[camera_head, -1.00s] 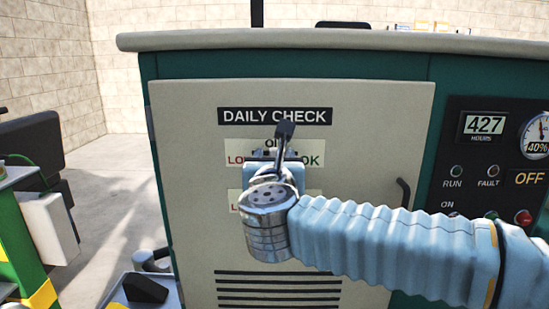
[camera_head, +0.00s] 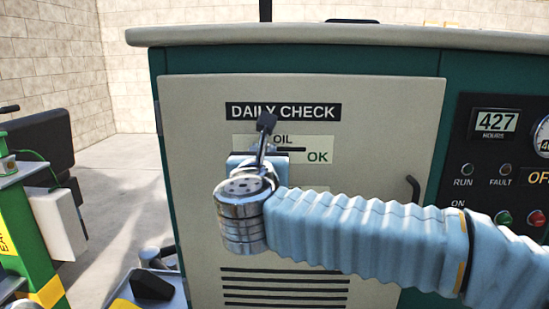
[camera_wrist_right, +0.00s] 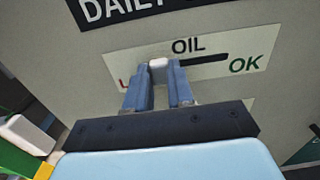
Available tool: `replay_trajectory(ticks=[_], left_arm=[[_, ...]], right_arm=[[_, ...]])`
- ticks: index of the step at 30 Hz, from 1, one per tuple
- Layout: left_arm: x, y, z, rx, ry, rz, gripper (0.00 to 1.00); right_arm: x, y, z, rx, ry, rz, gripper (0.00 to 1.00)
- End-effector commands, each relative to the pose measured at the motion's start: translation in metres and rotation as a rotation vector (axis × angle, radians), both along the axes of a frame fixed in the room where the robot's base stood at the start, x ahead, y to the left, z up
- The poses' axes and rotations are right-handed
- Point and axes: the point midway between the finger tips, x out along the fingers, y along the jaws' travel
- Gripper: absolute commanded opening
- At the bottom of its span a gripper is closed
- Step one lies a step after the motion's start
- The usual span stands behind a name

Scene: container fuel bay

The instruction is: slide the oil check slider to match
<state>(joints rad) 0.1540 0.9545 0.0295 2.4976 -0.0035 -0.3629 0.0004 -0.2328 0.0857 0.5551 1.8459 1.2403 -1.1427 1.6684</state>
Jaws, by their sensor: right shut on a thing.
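The oil check scale (camera_head: 300,141) is a pale label reading OIL, with green OK at its right end, on the beige panel door. It also shows in the right wrist view (camera_wrist_right: 215,52), with a dark slot running toward OK and a red letter at the left. The white slider knob (camera_wrist_right: 159,65) is at the left part of the slot, near the red letter. My right gripper (camera_wrist_right: 160,73) is shut on the knob, one blue finger on each side. In the head view my wrist hides the knob and the label's left part. My left gripper is not in view.
A DAILY CHECK sign (camera_head: 283,111) is above the scale. A dark door handle (camera_head: 413,189) and a control panel (camera_head: 495,165) with lamps and buttons are to the right. Vent slots (camera_head: 285,285) lie below. A green and yellow frame (camera_head: 28,235) stands at left.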

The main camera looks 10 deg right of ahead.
Motion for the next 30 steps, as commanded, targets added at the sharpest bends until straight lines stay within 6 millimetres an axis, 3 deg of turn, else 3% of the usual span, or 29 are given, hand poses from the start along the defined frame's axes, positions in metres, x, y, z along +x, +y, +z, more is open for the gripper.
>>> replay_trajectory(ticks=[5,6,11,22,26,30], left_arm=[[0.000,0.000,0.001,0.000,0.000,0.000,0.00],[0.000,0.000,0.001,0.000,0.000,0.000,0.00],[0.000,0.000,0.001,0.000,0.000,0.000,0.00],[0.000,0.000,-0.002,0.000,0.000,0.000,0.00],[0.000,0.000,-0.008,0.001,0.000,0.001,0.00],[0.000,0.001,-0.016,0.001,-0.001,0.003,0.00]], right_arm=[[0.000,0.003,0.001,0.000,0.000,0.010,0.00],[0.000,0.003,0.001,0.000,0.000,0.010,0.25],[0.000,0.003,0.001,0.000,0.000,0.009,0.49],[-0.007,0.004,0.000,-0.001,-0.002,0.008,0.49],[-0.028,0.010,-0.001,-0.001,-0.003,0.009,0.49],[-0.062,0.020,-0.002,0.000,-0.003,0.010,0.49]])
